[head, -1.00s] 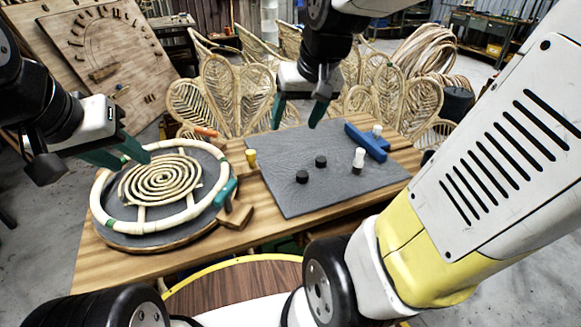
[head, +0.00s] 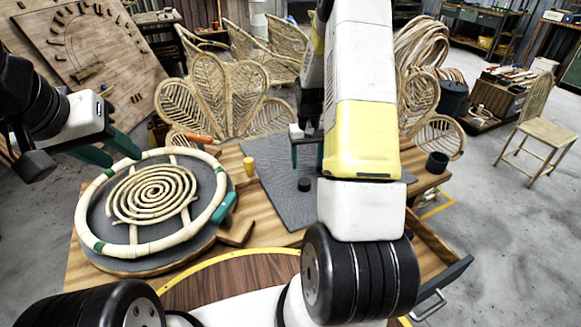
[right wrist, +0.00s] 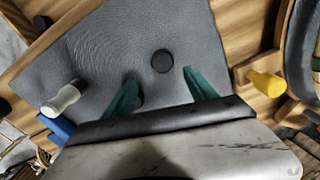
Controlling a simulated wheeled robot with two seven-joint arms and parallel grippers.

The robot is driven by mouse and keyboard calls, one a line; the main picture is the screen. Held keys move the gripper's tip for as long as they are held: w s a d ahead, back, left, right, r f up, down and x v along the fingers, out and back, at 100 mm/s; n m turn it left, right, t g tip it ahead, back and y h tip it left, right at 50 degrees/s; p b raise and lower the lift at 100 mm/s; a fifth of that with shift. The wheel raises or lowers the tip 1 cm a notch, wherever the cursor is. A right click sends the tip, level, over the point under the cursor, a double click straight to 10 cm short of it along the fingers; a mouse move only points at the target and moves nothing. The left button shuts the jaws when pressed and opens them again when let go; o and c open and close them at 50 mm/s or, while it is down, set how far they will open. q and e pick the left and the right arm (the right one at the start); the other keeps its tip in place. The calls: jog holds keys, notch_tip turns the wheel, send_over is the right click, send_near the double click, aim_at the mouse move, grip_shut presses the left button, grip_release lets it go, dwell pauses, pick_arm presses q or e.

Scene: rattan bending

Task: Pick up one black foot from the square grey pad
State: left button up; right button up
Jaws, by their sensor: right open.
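The square grey pad (head: 275,185) lies on the wooden bench, partly behind my right arm. A round black foot (head: 304,184) stands on it in the head view. In the right wrist view a black foot (right wrist: 162,61) lies on the pad just beyond and between the fingertips. My left gripper (head: 110,148) is open and empty beside the rattan ring.
A round rattan frame (head: 85,222) with a coil (head: 155,193) fills the bench's left. A yellow peg (head: 249,166) stands beside the pad. A white cylinder (right wrist: 62,99) and blue tool (right wrist: 58,128) show in the wrist view. A black cup (head: 437,162) stands at the right; a drawer (head: 438,262) is open.

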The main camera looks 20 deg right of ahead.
aim_at(304, 180)
jog(key=f, duration=0.7)
jog(key=shift+a+f, duration=0.25)
jog(key=shift+f, duration=0.15)
jog(key=c, duration=1.4)
jog(key=shift+c, duration=0.2)
jog(key=shift+r, duration=0.15)
